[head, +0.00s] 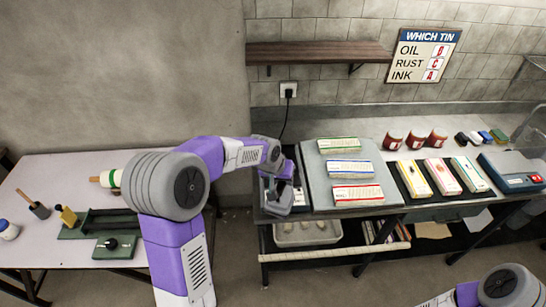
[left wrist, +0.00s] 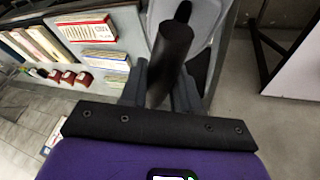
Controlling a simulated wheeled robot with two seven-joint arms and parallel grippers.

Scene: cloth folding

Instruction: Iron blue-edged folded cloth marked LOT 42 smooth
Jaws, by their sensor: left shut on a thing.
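The blue-edged folded cloth (head: 350,168) lies flat on the grey pad (head: 318,200), between a green-edged cloth (head: 352,145) and a red-edged one (head: 357,192). Its lettering is too small to read. It also shows in the left wrist view (left wrist: 103,54). My left gripper (head: 284,178) is at the bench's left end, left of the pad. It is shut on the dark round handle (left wrist: 172,55) of the grey iron (head: 278,203). I cannot tell whether the iron rests on the bench or is lifted. My right gripper is out of view.
Three red-brown tins (head: 416,141) stand behind several coloured packs (head: 441,177) right of the pad. A WHICH TIN sign (head: 424,55) hangs above. A blue box (head: 514,172) sits far right. A shelf below holds a tray (head: 307,233). A side table (head: 45,170) stands left.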

